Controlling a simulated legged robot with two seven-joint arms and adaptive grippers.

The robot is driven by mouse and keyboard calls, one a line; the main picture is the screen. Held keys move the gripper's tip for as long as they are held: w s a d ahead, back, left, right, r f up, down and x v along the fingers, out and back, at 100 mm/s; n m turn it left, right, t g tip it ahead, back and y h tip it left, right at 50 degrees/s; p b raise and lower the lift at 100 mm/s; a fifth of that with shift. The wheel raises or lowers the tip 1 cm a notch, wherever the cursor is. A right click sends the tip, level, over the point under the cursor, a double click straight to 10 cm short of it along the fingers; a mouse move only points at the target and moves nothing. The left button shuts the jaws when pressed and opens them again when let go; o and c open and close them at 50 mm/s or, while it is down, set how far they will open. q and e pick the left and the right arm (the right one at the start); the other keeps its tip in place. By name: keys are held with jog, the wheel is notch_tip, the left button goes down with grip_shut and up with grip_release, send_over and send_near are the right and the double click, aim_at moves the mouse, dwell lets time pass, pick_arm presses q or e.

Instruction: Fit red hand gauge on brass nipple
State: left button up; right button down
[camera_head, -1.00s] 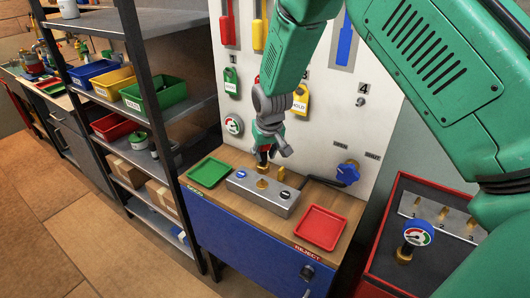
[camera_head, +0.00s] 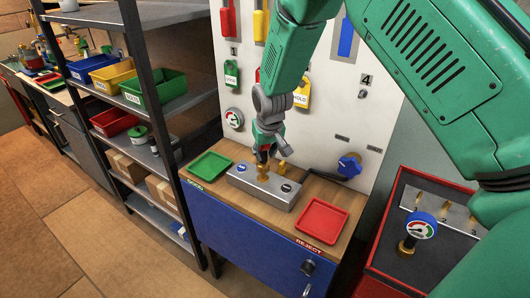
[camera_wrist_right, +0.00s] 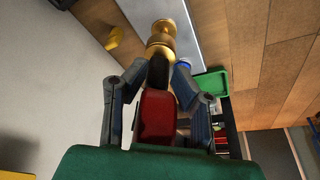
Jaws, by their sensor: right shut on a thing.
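My right gripper (camera_head: 270,153) is over the grey block (camera_head: 284,193) on the wooden bench. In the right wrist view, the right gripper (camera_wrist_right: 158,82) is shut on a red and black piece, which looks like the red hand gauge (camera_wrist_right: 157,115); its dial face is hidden. Beyond it, brass parts (camera_wrist_right: 160,42) line up with the piece. The brass nipple (camera_head: 263,176) stands in the middle of the block, just below the fingers. Whether the gauge touches or sits on the nipple I cannot tell. My left gripper is not in view.
A green tray (camera_head: 209,165) lies left of the block and a red tray (camera_head: 322,221) right of it. A blue-rimmed gauge (camera_head: 421,225) stands in the red-edged box at right. Another gauge (camera_head: 234,118) is on the white panel. A blue valve knob (camera_head: 349,166) is behind.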

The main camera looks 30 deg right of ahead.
aim_at(265, 167)
jog(key=shift+a, duration=0.1)
jog(key=shift+r+p, duration=0.1)
jog(key=shift+p, duration=0.2)
dwell(0.4)
jog(key=shift+f+b, duration=0.75)
jog(key=shift+f, duration=0.9)
dwell(0.7)
jog(key=c, duration=1.2)
grip_release()
jog(key=shift+s, duration=0.1)
